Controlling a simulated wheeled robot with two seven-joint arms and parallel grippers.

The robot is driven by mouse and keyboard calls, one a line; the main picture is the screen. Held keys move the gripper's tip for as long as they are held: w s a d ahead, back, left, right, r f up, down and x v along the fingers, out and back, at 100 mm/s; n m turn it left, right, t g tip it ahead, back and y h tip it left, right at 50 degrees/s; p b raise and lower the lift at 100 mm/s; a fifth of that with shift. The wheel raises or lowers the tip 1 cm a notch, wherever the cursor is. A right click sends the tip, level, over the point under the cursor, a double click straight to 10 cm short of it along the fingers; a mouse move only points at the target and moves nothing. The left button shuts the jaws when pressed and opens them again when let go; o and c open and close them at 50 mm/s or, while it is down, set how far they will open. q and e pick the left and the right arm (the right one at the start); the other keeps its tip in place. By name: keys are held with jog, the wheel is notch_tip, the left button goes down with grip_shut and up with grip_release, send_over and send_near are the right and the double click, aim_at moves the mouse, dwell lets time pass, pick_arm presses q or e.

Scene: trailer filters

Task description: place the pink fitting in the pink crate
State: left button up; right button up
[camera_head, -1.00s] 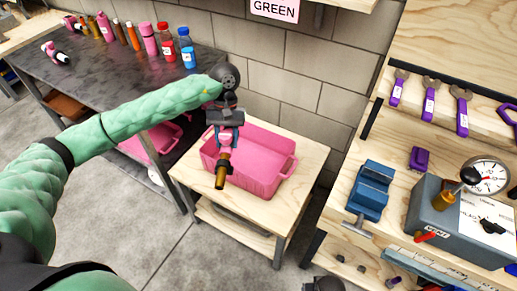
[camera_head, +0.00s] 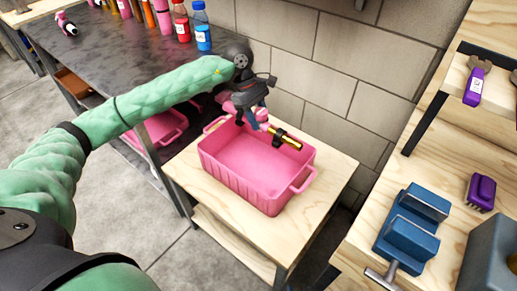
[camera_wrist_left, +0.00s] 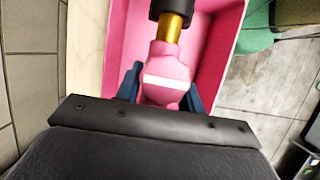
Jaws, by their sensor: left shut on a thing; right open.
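My left gripper (camera_head: 252,113) is shut on the pink fitting (camera_head: 242,100), which has a pink body, a black collar and a brass-coloured end (camera_head: 288,140). In the left wrist view the fitting (camera_wrist_left: 166,75) sits between the dark blue fingers (camera_wrist_left: 162,92). The pink crate (camera_head: 233,186) stands open on a small wooden table. The fitting is held over the back part of the crate, its brass end pointing right. The crate wall also shows in the left wrist view (camera_wrist_left: 228,45). I see no contents in the crate. My right gripper is not in view.
The small wooden table (camera_head: 330,180) has bare wood around the crate. A dark bench (camera_head: 110,60) with several bottles stands at the left, with another pink crate (camera_head: 160,130) beneath it. A workbench with a blue vise (camera_head: 410,228) is at the right.

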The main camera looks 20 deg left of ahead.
pick_arm(q)
notch_tip(320, 180, down, 15)
jog(key=shift+r+p, duration=0.1)
jog(key=shift+p, duration=0.8)
notch_tip(320, 180, down, 2)
jog(key=shift+f, duration=0.65)
jog(key=o, duration=1.1)
pick_arm(e)
notch_tip(320, 180, up, 7)
jog(key=w, duration=0.1)
jog(key=shift+r+g, duration=0.2)
jog(key=shift+g, duration=0.1)
